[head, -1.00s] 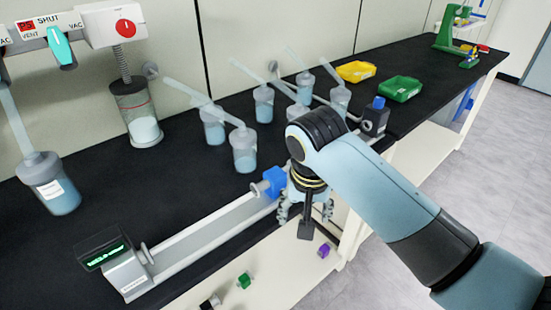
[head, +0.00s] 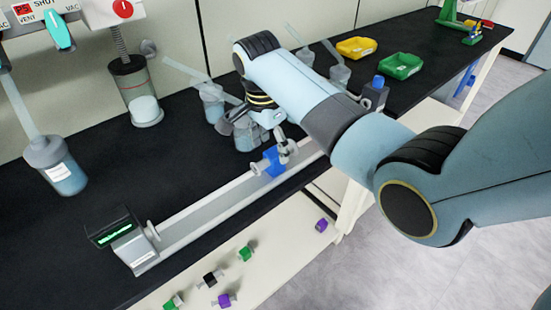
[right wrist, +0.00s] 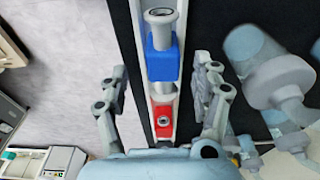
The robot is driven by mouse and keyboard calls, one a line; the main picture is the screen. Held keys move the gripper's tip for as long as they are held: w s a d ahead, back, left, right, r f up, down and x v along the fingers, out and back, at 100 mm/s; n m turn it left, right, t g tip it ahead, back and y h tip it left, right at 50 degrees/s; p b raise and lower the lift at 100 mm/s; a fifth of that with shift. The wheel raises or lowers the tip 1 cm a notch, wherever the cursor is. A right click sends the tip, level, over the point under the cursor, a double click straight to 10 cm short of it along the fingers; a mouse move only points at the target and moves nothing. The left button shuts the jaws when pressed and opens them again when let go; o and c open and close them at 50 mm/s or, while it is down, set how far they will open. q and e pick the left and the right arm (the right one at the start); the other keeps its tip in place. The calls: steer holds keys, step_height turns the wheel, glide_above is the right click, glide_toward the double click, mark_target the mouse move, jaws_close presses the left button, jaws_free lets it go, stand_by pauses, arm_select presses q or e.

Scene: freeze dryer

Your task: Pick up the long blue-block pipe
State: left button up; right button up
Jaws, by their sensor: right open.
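A pipe piece with a blue block (head: 273,162) and grey flanged ends sits at the right part of the long grey rail (head: 215,205). In the right wrist view the blue block (right wrist: 163,65) lies in the channel, with a round flange above it and a red block (right wrist: 163,122) below it. My right gripper (head: 284,150) is open above the rail by the blue block, partly hidden by my arm in the head view. In the right wrist view its fingers (right wrist: 160,88) stand apart on both sides of the channel, holding nothing. My left gripper is not in view.
Several flasks with light blue contents, one at the left (head: 60,170), stand on the black bench. A display box (head: 110,228) is at the rail's left end. Yellow (head: 356,47) and green (head: 400,65) trays are behind. Small colored-block pieces (head: 224,299) lie on the lower shelf.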

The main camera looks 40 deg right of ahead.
mark_target(274, 152)
steer(key=f, duration=0.2)
steer(key=d+f, duration=0.1)
steer(key=f, duration=0.1)
steer(key=shift+w+d+f, duration=0.1)
steer(key=shift+w+f, duration=0.1)
steer(key=shift+f, duration=0.15)
jaws_close()
